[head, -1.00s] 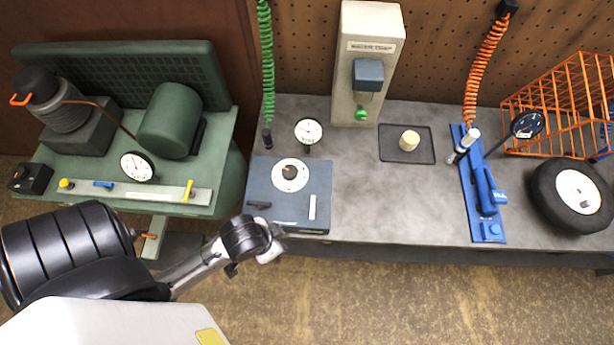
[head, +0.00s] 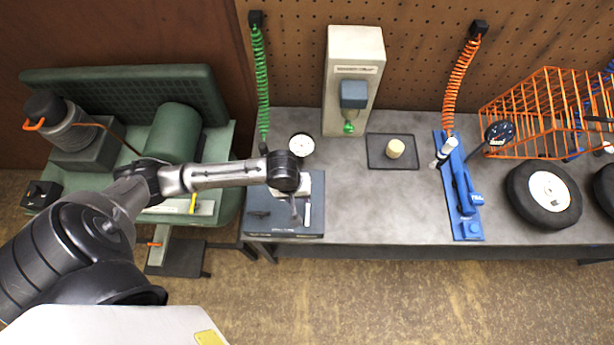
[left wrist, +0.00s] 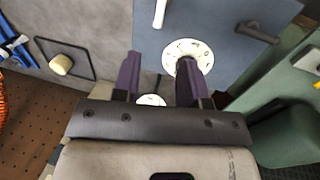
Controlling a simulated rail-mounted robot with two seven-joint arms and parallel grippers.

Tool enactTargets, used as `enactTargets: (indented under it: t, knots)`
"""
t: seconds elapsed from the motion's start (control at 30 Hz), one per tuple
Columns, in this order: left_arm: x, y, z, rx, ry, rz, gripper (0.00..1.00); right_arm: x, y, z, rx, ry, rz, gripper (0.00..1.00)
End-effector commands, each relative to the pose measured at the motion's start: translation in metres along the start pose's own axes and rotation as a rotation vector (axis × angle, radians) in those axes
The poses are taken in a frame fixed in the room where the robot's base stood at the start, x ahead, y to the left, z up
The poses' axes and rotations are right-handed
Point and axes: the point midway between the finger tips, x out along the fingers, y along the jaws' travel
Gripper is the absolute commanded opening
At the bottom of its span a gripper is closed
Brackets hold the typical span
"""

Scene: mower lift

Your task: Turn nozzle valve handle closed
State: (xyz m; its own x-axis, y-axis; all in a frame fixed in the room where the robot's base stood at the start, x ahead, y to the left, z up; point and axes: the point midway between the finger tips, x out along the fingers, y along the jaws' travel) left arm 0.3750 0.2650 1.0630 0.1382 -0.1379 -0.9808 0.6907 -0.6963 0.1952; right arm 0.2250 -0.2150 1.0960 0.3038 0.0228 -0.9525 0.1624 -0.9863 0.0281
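My left gripper (head: 297,214) is over the blue-grey panel box (head: 314,186) at the left end of the bench. In the left wrist view its two purple fingers (left wrist: 158,75) are apart with nothing between them. A white dial (left wrist: 188,48) lies partly behind one finger, which hides its knob. The panel carries a pale bar-shaped handle (left wrist: 160,14) and a dark handle (left wrist: 262,32); the pale one is beyond the fingertips and untouched. I cannot tell which handle is the nozzle valve. My right gripper is not in view.
A round gauge (head: 301,145) stands behind the panel. A tall pale box (head: 340,105) and a dark tray (head: 376,160) are to the right. A green compressor (head: 174,132) is at the left. Blue tool (head: 463,190), wheel (head: 522,190) and orange cage (head: 535,105) lie right.

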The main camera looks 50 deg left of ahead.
Motion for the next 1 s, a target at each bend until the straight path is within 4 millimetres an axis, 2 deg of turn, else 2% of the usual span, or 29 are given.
enactTargets:
  t: [0.6, 0.8, 1.0]
  knots:
    - [0.103, 0.0, 0.001, -0.002, -0.001, -0.002, 0.39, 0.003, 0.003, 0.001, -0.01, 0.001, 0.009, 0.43]
    - [0.123, 0.0, 0.001, -0.001, 0.0, 0.0, 0.39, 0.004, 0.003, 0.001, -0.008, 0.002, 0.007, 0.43]
    - [0.131, 0.0, 0.001, 0.001, 0.0, 0.0, 0.39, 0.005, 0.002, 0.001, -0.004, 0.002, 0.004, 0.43]
